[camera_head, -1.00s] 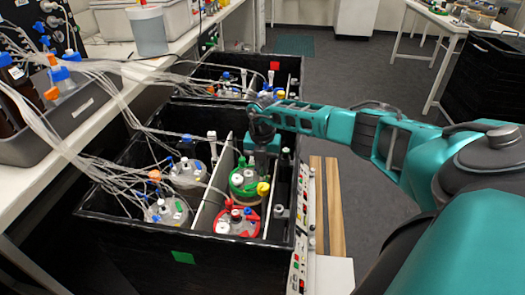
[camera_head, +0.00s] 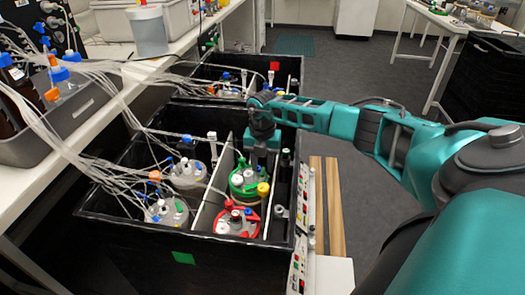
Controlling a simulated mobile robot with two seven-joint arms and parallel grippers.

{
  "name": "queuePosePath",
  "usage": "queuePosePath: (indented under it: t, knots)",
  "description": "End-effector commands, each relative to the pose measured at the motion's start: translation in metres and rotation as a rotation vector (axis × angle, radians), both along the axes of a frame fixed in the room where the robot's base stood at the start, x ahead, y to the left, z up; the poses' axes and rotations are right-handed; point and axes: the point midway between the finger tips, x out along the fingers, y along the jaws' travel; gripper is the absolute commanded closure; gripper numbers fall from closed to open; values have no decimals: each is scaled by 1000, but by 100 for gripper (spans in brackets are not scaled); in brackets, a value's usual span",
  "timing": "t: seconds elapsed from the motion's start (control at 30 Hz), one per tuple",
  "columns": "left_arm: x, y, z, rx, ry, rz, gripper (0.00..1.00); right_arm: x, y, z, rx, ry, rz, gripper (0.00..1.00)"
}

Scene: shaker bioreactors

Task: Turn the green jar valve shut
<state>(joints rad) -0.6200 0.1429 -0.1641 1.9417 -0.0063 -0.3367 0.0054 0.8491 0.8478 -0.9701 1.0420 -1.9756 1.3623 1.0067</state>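The green-ringed jar (camera_head: 236,190) stands in the right compartment of the near black box, with white caps on its lid and a yellow cap (camera_head: 263,188) at its right side. A red-ringed jar (camera_head: 228,232) stands just in front of it. My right gripper (camera_head: 262,164) points down just behind the green jar's lid. Its fingertips are too small and dark to make out, and I cannot tell whether it touches a valve. My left gripper is out of view.
The near black box (camera_head: 135,241) has a light divider and two clear-lidded jars (camera_head: 186,172) on its left side. Many tubes (camera_head: 95,165) run from the left bench into it. A second black box (camera_head: 293,72) stands behind.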

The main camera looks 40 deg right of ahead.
Motion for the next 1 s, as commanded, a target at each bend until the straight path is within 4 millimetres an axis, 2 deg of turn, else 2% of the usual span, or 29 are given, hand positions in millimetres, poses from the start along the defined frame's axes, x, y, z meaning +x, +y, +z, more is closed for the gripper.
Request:
queuePosePath:
  t: [0.03, 0.3, 0.5, 0.7, 1.0]
  knots:
    - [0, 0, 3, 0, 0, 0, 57, 1, -1, 13, -1, -5, 0, 64]
    - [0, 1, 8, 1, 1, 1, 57, 1, -1, 73, -1, -5, 1, 64]
    - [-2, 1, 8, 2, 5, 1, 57, 0, 0, 103, 0, -3, -1, 64]
    - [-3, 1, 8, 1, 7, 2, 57, 0, 0, 113, -1, -1, 0, 64]
    - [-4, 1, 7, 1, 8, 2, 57, 0, 0, 113, -1, -1, -1, 64]
